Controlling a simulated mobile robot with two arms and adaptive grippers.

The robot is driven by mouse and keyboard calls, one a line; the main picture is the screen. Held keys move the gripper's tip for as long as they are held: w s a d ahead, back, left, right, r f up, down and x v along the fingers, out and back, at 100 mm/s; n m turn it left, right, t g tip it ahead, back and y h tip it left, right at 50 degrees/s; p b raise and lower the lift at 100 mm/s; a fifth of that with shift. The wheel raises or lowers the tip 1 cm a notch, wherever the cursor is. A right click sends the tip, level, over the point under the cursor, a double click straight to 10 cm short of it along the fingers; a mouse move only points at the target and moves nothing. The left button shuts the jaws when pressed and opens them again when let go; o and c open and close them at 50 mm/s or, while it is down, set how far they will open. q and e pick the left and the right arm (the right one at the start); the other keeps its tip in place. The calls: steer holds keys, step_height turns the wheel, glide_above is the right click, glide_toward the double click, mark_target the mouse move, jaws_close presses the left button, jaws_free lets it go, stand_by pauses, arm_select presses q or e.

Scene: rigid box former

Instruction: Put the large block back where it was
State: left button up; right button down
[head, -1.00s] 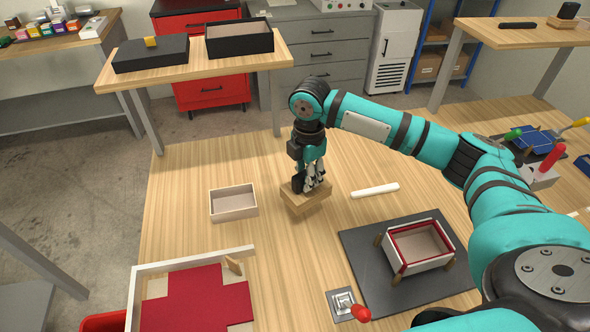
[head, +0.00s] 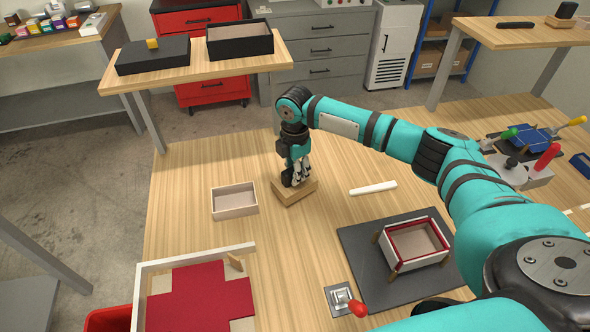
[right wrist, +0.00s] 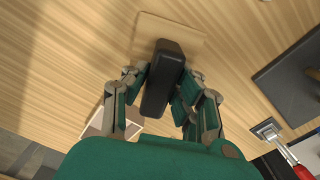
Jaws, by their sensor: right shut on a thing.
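The large block (head: 296,192) is a light wooden block with a black grip on top, at the middle of the table in the head view. My right gripper (head: 295,178) points down over it and is shut on the black grip. In the right wrist view the black grip (right wrist: 163,80) sits between the fingers, with the wooden part (right wrist: 180,32) beneath. The block is at or very close to the table top; I cannot tell whether it touches. My left gripper is not in view.
An open box (head: 235,201) stands left of the block. A white bar (head: 373,188) lies to its right. A red-lined box in a former stands on a dark mat (head: 375,283). A red-handled lever (head: 357,308) and a white-edged corner frame (head: 195,257) are in front.

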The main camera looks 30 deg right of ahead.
steer(key=shift+f, duration=0.1)
steer(key=c, duration=1.1)
jaws_free()
steer(key=shift+o, duration=0.2)
step_height(320, 180, up, 12)
steer(key=b, duration=0.2)
steer(key=shift+r+b, duration=0.2)
steer(key=shift+b, duration=0.15)
steer(key=shift+s+f, duration=0.1)
steer(key=shift+f, duration=0.05)
